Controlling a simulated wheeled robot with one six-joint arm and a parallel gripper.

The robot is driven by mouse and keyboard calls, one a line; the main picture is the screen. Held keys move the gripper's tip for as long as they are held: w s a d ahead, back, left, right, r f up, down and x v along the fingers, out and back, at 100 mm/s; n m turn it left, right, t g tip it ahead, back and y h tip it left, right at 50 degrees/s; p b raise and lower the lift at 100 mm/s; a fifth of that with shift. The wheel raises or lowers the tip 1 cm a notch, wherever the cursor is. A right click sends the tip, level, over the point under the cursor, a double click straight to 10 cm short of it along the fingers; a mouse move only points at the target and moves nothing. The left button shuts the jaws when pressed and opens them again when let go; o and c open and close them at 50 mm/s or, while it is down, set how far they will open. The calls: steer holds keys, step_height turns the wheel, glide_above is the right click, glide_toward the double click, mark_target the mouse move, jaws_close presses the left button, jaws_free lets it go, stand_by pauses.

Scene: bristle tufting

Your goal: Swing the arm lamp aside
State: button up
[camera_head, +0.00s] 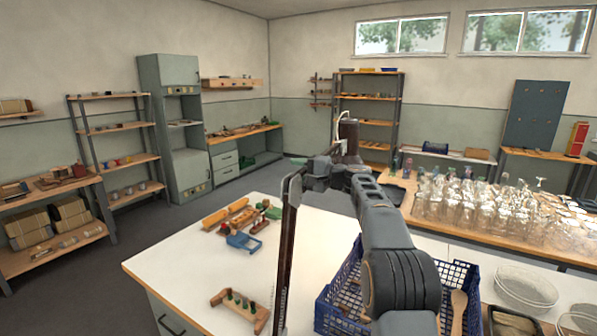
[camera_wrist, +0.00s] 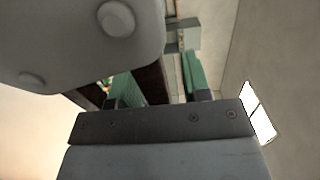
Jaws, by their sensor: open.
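A dark brown upright bar with a pale grey upper end, which looks like part of the arm lamp (camera_head: 285,262), rises in front of the white worktop in the head view. My gripper (camera_head: 300,178) is beside its upper end. In the wrist view, my gripper (camera_wrist: 165,82) is open, with green pads on its fingers. A dark brown bar (camera_wrist: 151,82) shows between the fingers, closer to the left one. I cannot tell whether it touches a pad. The lamp's head is not clearly seen, and a large grey part hides the upper left of the wrist view.
The white worktop (camera_head: 190,262) carries a blue tray (camera_head: 244,242), an orange roller (camera_head: 224,213) and a small wooden rack (camera_head: 240,309). A blue crate (camera_head: 338,290) stands under my arm. Many glasses (camera_head: 480,205) crowd the table at right. Grey floor is clear at left.

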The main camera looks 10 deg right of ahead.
steer(key=b+v, duration=0.4)
steer(key=v, duration=0.9)
steer(key=shift+s+d+b, duration=0.25)
steer(key=shift+d+b, duration=0.05)
